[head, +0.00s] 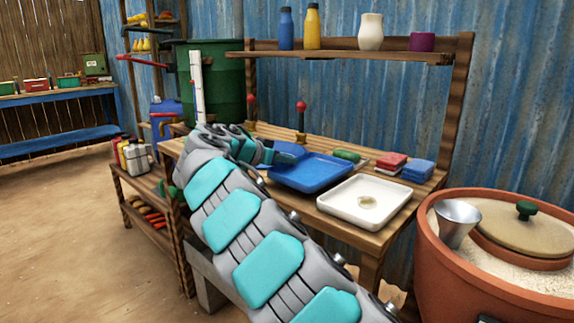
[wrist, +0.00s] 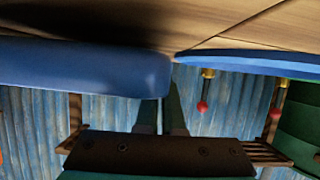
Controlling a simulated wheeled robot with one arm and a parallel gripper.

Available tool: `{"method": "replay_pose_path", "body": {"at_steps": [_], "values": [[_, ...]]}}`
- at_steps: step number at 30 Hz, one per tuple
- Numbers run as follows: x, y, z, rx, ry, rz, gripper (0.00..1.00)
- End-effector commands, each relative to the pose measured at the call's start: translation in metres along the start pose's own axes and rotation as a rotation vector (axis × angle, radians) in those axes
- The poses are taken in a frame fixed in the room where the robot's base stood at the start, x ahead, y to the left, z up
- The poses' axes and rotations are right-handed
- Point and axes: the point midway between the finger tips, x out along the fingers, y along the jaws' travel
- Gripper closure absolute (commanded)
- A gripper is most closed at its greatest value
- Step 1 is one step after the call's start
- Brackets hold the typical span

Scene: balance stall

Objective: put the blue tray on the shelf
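The blue tray (head: 318,174) lies flat on the wooden bench, left of a white tray (head: 365,203). My gripper (head: 268,153) is at the tray's far left corner, low over the bench. A darker blue piece (head: 287,152) shows at its fingertips; I cannot tell if it is part of the tray. In the wrist view, my gripper's dark fingers (wrist: 163,105) are close together, with a large blue piece (wrist: 85,70) across them and another blue edge (wrist: 250,63) to the right. Whether the fingers grip anything is hidden. The wooden shelf (head: 350,56) is above the bench.
The shelf holds a blue bottle (head: 286,28), a yellow bottle (head: 312,26), a white vase (head: 371,32) and a purple cup (head: 422,42), with gaps between. Red-knobbed posts (head: 301,107) stand behind the tray. Red and blue boxes (head: 418,170) lie right. A clay tub (head: 500,262) stands at right.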

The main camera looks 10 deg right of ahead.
Motion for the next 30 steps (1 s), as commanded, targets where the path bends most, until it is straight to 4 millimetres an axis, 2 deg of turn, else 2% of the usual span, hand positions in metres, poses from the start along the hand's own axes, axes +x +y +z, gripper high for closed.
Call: {"method": "replay_pose_path", "body": {"at_steps": [4,14,15,22,30], "values": [[0.006,0.0,0.013,-0.002,0.003,0.002,1.0],[0.007,0.0,0.017,0.0,0.002,-0.001,1.0],[0.007,0.0,0.017,0.0,0.002,-0.001,0.93],[0.006,0.0,0.016,0.0,0.001,-0.001,0.67],[0.006,0.0,0.016,0.0,0.001,-0.001,0.65]]}}
